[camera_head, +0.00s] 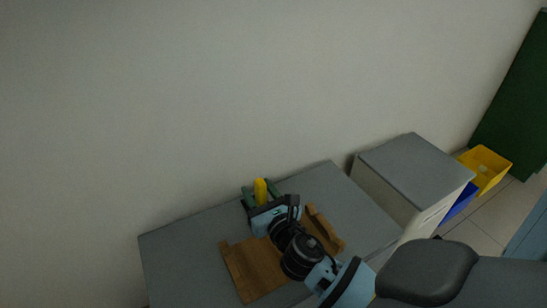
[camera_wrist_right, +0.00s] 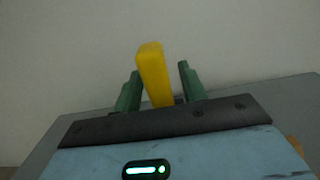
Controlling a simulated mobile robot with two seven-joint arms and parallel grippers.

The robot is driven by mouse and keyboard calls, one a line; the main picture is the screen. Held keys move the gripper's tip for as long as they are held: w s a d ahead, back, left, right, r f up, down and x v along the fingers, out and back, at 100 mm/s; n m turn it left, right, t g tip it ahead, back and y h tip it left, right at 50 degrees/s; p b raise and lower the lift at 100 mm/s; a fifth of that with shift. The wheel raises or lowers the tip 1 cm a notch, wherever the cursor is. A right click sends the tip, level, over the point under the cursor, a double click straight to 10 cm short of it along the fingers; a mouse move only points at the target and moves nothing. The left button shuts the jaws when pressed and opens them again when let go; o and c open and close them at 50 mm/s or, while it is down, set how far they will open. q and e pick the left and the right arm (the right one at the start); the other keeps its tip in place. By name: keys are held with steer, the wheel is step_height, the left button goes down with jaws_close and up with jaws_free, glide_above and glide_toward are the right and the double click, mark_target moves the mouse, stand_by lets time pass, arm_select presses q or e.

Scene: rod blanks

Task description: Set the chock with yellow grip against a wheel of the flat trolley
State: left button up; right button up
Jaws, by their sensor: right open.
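The chock's yellow grip (camera_head: 261,190) stands up near the back edge of the grey table. It also shows in the right wrist view (camera_wrist_right: 155,75), slightly tilted. The chock's body is hidden behind my right gripper. My right gripper (camera_head: 261,188) is open, its green fingers on either side of the yellow grip. In the right wrist view (camera_wrist_right: 159,85) a gap shows between the grip and the right finger; the left finger is closer to it. No trolley wheel can be made out. My left gripper is not in view.
A brown wooden piece with raised ends (camera_head: 247,271) lies on the grey table (camera_head: 180,262) under my right arm. A grey-topped cabinet (camera_head: 415,168) stands to the right, with yellow (camera_head: 488,163) and blue bins (camera_head: 458,203) beyond. A wall rises behind the table.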

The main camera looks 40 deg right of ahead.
steer(key=shift+o, duration=0.3)
steer(key=v, duration=1)
